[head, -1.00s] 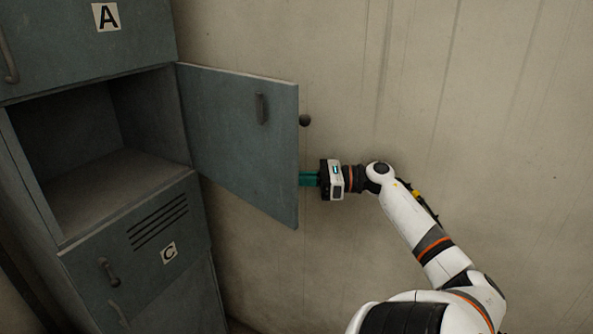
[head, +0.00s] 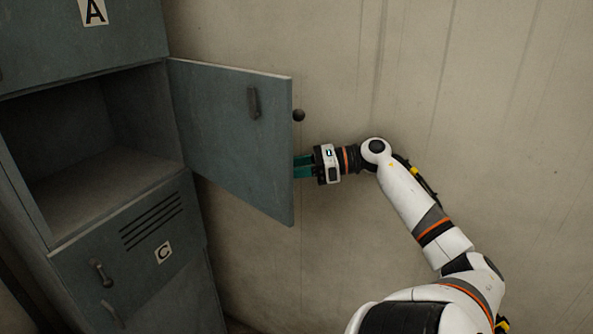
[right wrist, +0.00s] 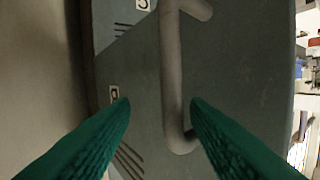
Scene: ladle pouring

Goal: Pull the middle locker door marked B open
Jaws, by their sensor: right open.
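The middle locker door (head: 225,145) stands wide open, swung out to the right, and its compartment (head: 95,140) is exposed. A dark vertical handle (head: 253,102) shows on the face towards me; no B label is visible on that face. My right gripper (head: 303,166) is beside the door's free edge, its green fingers pointing left; their tips are close to or behind that edge. In the right wrist view its fingers (right wrist: 160,112) are spread, with a grey bar handle (right wrist: 172,75) seen between them. I cannot tell whether they touch it. My left gripper is not in view.
The door marked A (head: 70,40) above and the door marked C (head: 130,250) below are shut. A dark round knob (head: 299,115) shows just past the open door's edge. A plain wall (head: 480,130) stands behind; the space right of my arm is clear.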

